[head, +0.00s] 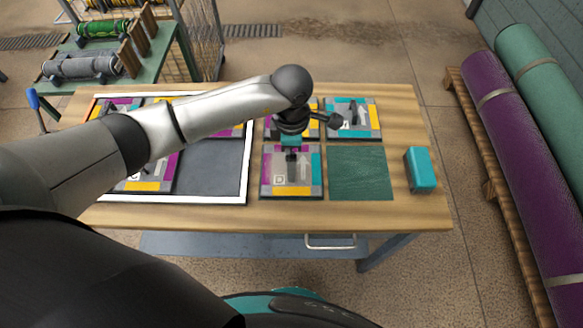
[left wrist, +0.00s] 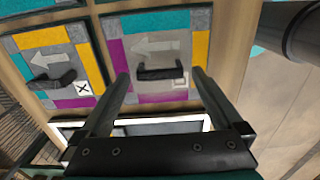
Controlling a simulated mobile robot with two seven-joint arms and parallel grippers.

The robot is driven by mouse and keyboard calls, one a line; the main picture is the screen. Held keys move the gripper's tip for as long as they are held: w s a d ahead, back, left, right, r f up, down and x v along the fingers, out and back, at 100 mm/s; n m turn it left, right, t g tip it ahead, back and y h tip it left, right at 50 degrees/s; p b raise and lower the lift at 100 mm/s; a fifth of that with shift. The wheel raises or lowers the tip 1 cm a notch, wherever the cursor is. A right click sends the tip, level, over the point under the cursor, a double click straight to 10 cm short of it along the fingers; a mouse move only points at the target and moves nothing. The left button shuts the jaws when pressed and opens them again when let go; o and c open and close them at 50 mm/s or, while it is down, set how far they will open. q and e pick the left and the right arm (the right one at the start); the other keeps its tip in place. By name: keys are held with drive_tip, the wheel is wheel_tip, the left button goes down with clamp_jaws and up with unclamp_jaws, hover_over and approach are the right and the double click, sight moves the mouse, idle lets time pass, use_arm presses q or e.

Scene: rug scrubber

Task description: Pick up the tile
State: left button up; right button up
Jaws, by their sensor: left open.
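A square grey tile (head: 306,178) with purple, teal and yellow edge patches lies on the wooden table, just right of the white-framed tray. It also shows in the left wrist view (left wrist: 145,55), with a dark raised handle (left wrist: 162,72), a pale arrow and a small square mark. My left gripper (left wrist: 161,80) is open, with its two fingers on either side of the handle in that view. In the head view, the left gripper (head: 291,158) is above this tile and hides part of it. I cannot tell if it touches. My right gripper is not seen.
A similar tile (head: 352,118) and others lie along the back row. The white-framed tray (head: 247,175) holds tiles at left, partly behind my arm. A dark green square (head: 360,173) and a teal block (head: 420,170) are at right. Rolled rugs (head: 520,150) lie beyond the table.

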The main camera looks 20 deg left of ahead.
use_arm(q)
wheel_tip(320, 180, down, 2)
drive_tip(key=shift+f, duration=0.2)
drive_tip(key=c, duration=1.3)
